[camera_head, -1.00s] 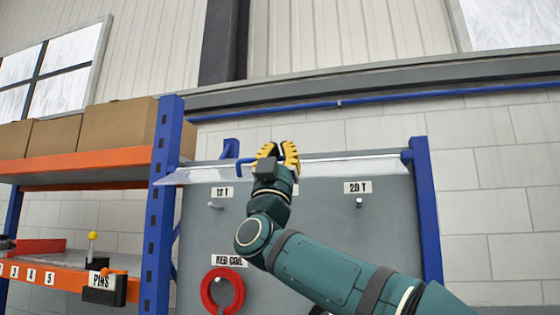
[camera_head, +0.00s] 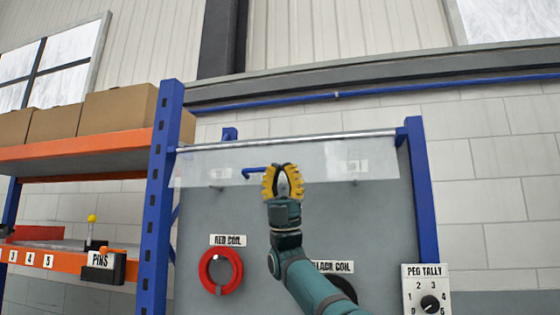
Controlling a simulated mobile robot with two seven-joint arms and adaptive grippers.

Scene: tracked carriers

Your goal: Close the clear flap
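The clear flap (camera_head: 330,160) is a see-through panel hung from a metal rod between blue posts. It hangs down over the upper part of the grey board, and the labels and pegs behind it look pale. A blue handle (camera_head: 254,171) is on the flap. My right gripper (camera_head: 282,170), with yellow ridged fingers, is in front of the flap at the handle's right end. The fingers hide that end, so I cannot tell whether they grip it or how far they are closed. My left gripper is not in view.
A red coil (camera_head: 210,282) hangs low on the grey board (camera_head: 195,225), and my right arm partly covers a black coil (camera_head: 345,288). A peg tally dial (camera_head: 429,303) is at lower right. An orange and blue shelf (camera_head: 75,153) with boxes stands left.

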